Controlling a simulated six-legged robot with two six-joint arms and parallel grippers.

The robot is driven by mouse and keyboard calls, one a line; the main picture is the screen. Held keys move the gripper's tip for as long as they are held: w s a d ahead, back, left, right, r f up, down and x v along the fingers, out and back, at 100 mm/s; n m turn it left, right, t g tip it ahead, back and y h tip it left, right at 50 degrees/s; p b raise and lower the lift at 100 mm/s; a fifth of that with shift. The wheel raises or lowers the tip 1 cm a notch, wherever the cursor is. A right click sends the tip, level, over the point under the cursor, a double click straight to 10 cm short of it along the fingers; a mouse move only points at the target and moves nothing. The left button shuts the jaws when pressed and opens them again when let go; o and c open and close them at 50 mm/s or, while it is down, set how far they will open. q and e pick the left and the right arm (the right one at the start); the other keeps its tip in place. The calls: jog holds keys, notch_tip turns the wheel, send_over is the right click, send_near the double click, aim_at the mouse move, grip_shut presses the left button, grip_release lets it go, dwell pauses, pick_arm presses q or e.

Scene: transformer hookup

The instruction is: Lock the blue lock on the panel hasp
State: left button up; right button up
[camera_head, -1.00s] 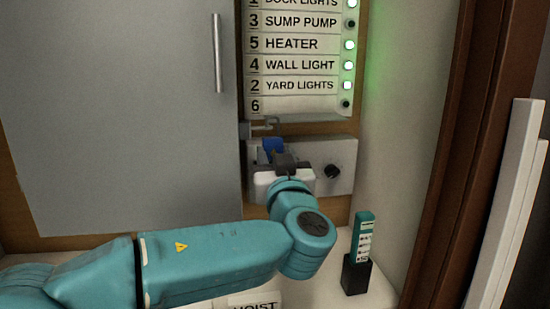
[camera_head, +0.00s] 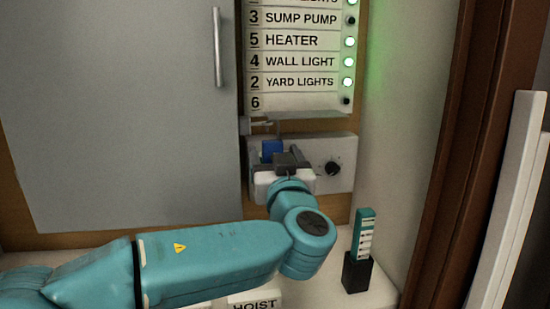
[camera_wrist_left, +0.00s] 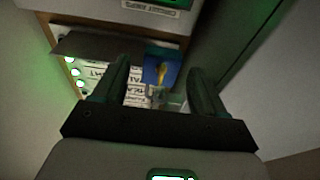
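The blue lock (camera_head: 271,150) shows just behind and left of my left gripper (camera_head: 288,162), in front of the grey box below the label panel. In the left wrist view the blue lock (camera_wrist_left: 152,62) has a yellow part on its face and lies between the two finger lines of my left gripper (camera_wrist_left: 160,75), with a gap on each side. The fingers are apart and hold nothing visible. A grey metal hasp (camera_head: 260,125) juts out above the lock. Whether the shackle passes through it cannot be told. My right gripper is not in view.
The label panel (camera_head: 295,62) with green lamps is above. A black knob (camera_head: 333,168) is right of the gripper. A green labelled tag (camera_head: 365,232) stands in a black holder (camera_head: 357,272) on the white ledge. A grey door (camera_head: 120,110) fills the left.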

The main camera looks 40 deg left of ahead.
pick_arm(q)
jog(key=b+v, duration=0.1)
jog(key=v, duration=0.1)
jog(key=r+b+v, duration=0.1)
jog(key=b+v, duration=0.1)
jog(key=v, duration=0.1)
dwell(0.5)
jog(key=v, duration=1.6)
jog(key=shift+d, duration=0.2)
jog(key=shift+s, duration=0.1)
